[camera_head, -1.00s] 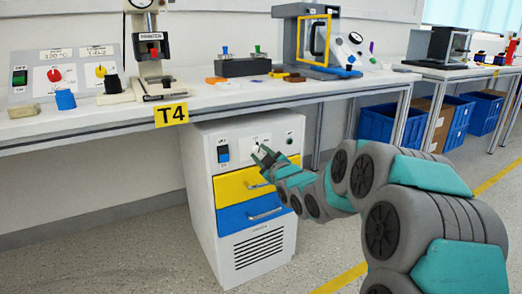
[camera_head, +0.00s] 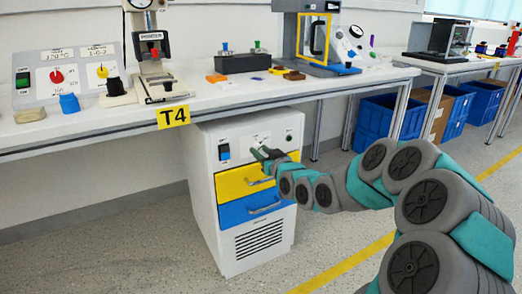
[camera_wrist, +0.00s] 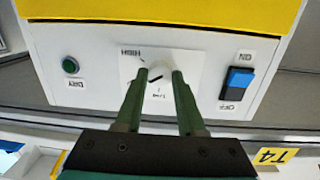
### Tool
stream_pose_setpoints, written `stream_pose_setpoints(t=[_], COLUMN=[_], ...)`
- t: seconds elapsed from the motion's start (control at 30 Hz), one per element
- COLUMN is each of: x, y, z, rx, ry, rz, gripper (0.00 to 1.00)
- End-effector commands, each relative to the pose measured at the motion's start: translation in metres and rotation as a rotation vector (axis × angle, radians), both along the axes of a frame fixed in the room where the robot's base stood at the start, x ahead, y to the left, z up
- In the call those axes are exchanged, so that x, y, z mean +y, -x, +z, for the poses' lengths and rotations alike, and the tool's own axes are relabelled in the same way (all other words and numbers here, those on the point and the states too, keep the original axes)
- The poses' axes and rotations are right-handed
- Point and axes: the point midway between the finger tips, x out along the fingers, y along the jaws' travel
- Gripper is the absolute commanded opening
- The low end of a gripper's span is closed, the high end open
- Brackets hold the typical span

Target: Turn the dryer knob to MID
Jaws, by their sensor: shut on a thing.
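The white dryer cabinet (camera_head: 209,190) stands under the bench, with a yellow and a blue drawer below its control panel. My gripper (camera_head: 260,153) is at the middle of that panel in the head view and covers the knob there. In the wrist view, where the panel appears upside down, the pale round knob (camera_wrist: 159,68) sits between the two fingertips of my gripper (camera_wrist: 158,75), which is shut on it. A dark mark shows at the knob's lower edge. HIGH is printed to its upper left; the small label below it is hard to read.
A blue rocker switch (camera_wrist: 238,82) marked ON and OFF and a green DRY button (camera_wrist: 70,66) flank the knob. The T4 bench (camera_head: 270,98) overhangs the cabinet. Blue bins (camera_head: 385,124) stand at the right; floor in front is clear.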

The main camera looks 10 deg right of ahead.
Motion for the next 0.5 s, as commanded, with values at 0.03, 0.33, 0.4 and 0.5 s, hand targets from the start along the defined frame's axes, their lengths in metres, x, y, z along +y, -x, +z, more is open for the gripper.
stream_pose_setpoints(t=[0.03,0.33,0.4,0.5], x=[0.0000,0.0002,0.0002,0.0002], y=[0.0000,0.0002,0.0003,0.0003], z=[-0.0006,-0.0014,-0.0015,-0.0015], rx=[0.006,0.017,0.017,0.016], ry=[-0.012,-0.038,-0.038,-0.038], rz=[0.000,0.000,0.001,0.000], gripper=[0.00,0.00,0.00,0.00])
